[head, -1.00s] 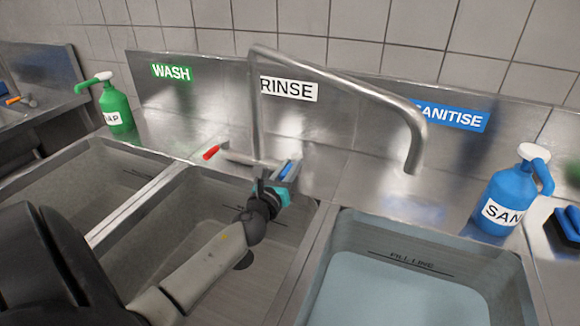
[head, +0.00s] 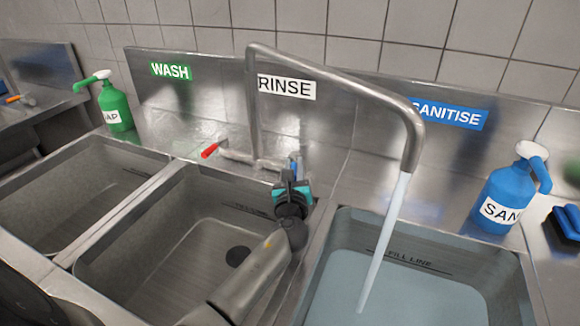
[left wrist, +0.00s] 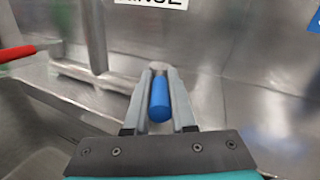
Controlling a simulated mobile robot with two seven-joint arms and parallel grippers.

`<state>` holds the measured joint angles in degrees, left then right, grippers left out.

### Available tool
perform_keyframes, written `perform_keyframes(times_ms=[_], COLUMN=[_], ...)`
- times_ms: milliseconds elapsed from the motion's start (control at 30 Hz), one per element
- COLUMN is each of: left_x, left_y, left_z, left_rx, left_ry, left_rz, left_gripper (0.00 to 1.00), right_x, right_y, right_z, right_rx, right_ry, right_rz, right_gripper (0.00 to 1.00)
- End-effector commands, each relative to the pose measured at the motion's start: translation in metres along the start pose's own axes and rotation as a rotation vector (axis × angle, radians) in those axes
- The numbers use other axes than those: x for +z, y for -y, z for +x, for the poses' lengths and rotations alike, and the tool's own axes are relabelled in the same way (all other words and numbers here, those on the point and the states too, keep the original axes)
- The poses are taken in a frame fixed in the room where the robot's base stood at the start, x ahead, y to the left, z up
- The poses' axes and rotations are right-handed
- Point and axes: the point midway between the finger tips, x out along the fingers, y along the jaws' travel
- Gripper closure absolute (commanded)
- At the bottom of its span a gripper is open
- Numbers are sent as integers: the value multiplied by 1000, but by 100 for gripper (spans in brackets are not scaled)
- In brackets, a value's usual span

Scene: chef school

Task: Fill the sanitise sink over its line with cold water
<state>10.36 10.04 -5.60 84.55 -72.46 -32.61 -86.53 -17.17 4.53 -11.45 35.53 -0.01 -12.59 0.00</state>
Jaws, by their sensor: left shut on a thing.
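The sanitise sink (head: 527,262) is at the lower right in the head view. It holds pale water, with the surface below the fill line mark (head: 408,258). The swivel tap spout (head: 330,75) arches over it, and a water stream (head: 384,240) falls from its end into the sink. My left gripper (head: 292,172) is at the tap base, shut on the blue tap handle (left wrist: 159,98), which shows between the fingers in the left wrist view. The red tap handle (head: 210,150) is to the left. My right gripper is not in view.
The rinse sink (head: 190,250) and wash sink (head: 70,195) look empty of water. A blue sanitiser bottle (head: 497,200) stands right of the sanitise sink, with a blue brush-like item (head: 566,220) beside it. A green soap bottle (head: 115,108) stands at the back left.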

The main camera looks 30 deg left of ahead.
Motion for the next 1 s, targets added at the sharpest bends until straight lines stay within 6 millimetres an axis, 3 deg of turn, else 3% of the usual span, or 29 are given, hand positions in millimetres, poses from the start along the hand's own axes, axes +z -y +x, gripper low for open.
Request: perform_keyframes(times_ms=[33, 267, 667, 1000], left_x=[6, 5, 2, 2], left_y=[-1, 0, 0, 0], left_z=[3, 3, -7, -65], left_rx=[0, -1, -3, -3], left_ry=[10, 8, 4, 2], left_rz=[0, 0, -1, -1], left_gripper=[73, 47, 47, 47], right_x=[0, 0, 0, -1], right_y=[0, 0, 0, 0], right_z=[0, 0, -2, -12], right_rx=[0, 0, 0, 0], right_ry=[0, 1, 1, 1], right_rz=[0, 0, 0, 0], right_gripper=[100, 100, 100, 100])
